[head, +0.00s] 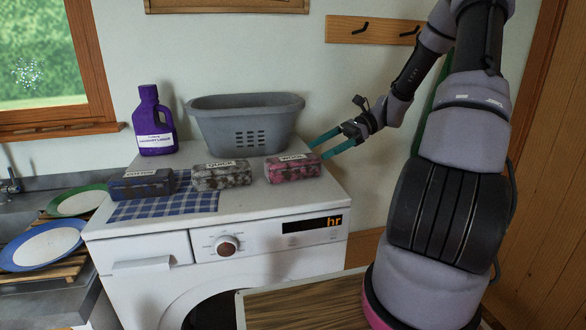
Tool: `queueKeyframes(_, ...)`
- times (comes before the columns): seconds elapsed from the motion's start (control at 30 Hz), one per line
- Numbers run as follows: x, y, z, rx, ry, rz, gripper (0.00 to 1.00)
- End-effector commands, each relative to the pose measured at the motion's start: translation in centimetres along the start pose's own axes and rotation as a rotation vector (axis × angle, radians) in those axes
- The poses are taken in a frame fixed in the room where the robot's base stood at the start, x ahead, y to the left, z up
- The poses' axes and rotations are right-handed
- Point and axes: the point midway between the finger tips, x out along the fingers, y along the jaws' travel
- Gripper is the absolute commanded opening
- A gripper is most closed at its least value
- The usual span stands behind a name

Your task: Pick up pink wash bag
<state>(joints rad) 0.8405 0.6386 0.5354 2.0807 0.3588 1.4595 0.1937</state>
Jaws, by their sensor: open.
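The pink wash bag (293,170) lies on top of the white washing machine (240,207), the rightmost of three similar bags in a row. It has a label on top and dark mottled patches. My gripper (328,146) reaches in from the right, with its teal fingers pointing left toward the bag's right end. The fingers are apart, with nothing seen between them. The fingertips appear close to the bag's upper right end; I cannot tell whether they touch it.
A grey mottled bag (221,175) and a dark blue bag (142,185) lie to the left, by a blue checked cloth (165,207). A grey basket (245,122) and a purple bottle (154,121) stand behind. Plates (42,245) rest on a rack at the left.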

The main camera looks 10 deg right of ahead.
Motion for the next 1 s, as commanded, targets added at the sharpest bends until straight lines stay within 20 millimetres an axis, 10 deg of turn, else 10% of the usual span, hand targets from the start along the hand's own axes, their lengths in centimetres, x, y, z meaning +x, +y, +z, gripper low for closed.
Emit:
queueKeyframes(0.7,9.2,-0.1,0.2,-0.001,0.001,0.004,1.0)
queueKeyframes(1.0,9.8,-0.1,0.2,-0.001,0.002,0.002,1.0)
